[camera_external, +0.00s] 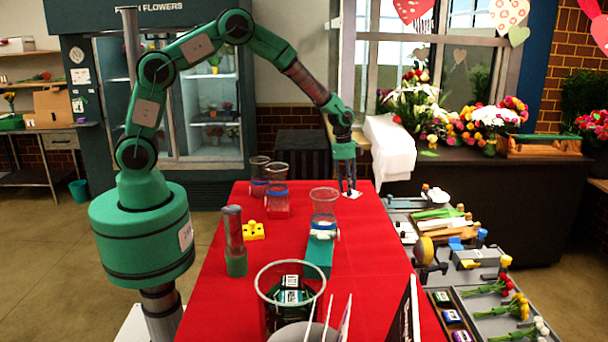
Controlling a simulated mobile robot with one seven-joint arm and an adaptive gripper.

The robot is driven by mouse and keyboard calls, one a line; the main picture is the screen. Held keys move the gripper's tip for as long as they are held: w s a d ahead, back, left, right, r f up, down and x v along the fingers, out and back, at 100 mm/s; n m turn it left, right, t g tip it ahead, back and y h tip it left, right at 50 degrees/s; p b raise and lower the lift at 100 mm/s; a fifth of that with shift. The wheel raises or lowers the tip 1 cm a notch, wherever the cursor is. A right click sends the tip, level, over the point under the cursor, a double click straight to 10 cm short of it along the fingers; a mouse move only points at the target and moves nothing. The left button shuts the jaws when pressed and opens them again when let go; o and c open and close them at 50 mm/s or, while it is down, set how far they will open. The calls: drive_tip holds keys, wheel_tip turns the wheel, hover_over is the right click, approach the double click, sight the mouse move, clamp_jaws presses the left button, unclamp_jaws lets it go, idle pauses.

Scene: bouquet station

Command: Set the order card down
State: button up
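My gripper (347,188) points down over the far right part of the red table (370,265). A small white card (353,194), which looks like the order card, is right at its fingertips, at or just above the red cloth. The fingers are dark and small here. I cannot tell whether they are closed on the card or only beside it.
Clear vases stand on the table: one on a teal block (320,255), others at the back left. A yellow block (253,231), a green-based cylinder (235,245) and a large clear container (290,290) are nearer. Grey trays with flowers (505,310) line the right.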

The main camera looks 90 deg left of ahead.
wheel_tip(320, 180, up, 11)
drive_tip(key=s+a, duration=0.1)
drive_tip(key=shift+s+r+p, duration=0.15)
drive_tip(key=shift+s+p, duration=0.1)
drive_tip(key=shift+p, duration=0.1)
idle(0.8)
wheel_tip(320, 180, up, 12)
drive_tip(key=n, duration=0.2)
hover_over(344, 195)
drive_tip(key=s+d, duration=0.6)
drive_tip(key=s+d+r+n+t, duration=0.2)
drive_tip(key=s+d+r+n, duration=0.1)
drive_tip(key=s+d+r, duration=0.6)
drive_tip(key=s+d+r+n, duration=0.1)
drive_tip(key=s+d+n, duration=0.1)
drive_tip(key=s, duration=0.7)
drive_tip(key=s+d+r+n+t, duration=0.1)
drive_tip(key=s+d+r+n, duration=0.1)
drive_tip(key=s, duration=0.7)
drive_tip(key=s+d+r+n+t+y, duration=0.1)
drive_tip(key=s+d+r+n, duration=0.1)
drive_tip(key=s, duration=0.7)
drive_tip(key=shift+s+d, duration=0.2)
drive_tip(key=shift+d, duration=0.55)
